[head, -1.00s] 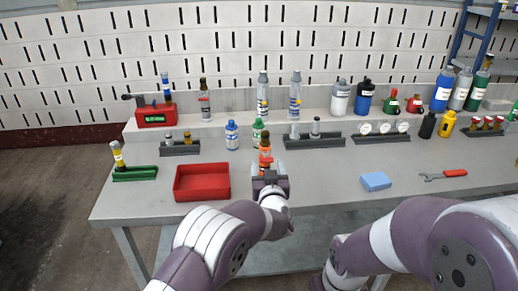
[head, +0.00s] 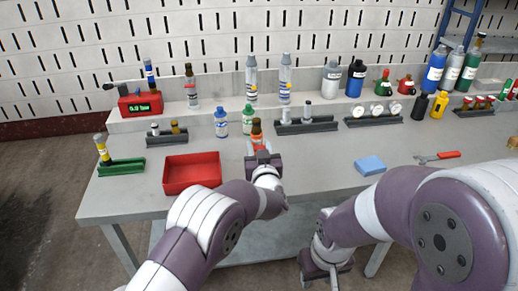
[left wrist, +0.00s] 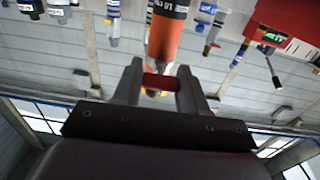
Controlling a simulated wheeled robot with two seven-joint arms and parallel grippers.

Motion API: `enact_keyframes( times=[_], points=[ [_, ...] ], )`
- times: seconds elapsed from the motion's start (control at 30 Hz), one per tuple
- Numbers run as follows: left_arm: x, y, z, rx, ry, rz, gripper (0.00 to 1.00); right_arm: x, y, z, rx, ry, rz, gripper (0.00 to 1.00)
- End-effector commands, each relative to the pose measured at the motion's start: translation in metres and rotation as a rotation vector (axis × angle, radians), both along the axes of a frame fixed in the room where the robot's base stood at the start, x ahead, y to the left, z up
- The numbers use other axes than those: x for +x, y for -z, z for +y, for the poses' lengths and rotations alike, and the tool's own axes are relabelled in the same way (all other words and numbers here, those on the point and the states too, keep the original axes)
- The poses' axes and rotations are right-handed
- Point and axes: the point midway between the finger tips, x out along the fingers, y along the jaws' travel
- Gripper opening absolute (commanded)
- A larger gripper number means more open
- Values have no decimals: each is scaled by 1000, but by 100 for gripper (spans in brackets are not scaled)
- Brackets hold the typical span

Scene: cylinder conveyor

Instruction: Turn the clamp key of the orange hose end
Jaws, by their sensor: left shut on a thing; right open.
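An orange cylinder with a dark brown top (head: 257,134) stands near the front middle of the bench; I take it for the orange hose end. My right gripper (head: 325,272) is open, low before the bench.
A red tray (head: 192,184) is left of my left gripper. A dark rack (head: 306,126) is behind right. A blue block (head: 370,166) and red-handled wrench (head: 437,156) lie to the right, with clear bench between.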

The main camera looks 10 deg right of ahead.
Motion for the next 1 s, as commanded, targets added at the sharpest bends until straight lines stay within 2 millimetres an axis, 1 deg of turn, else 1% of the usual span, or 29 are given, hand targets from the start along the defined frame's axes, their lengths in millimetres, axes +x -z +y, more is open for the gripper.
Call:
enact_keyframes(
  times=[0.17, 0.37, 1.0],
  points=[
    [0, 2, 0, -39, 0, 2, 12, 0, 5, 0, 0, 0, 0, 43],
    [0, 4, 0, -156, 0, 5, 12, 0, 16, 0, 0, 0, 0, 43],
    [0, 6, 0, -754, 1, 22, 12, 0, 69, 0, 0, 0, 0, 43]
  ],
)
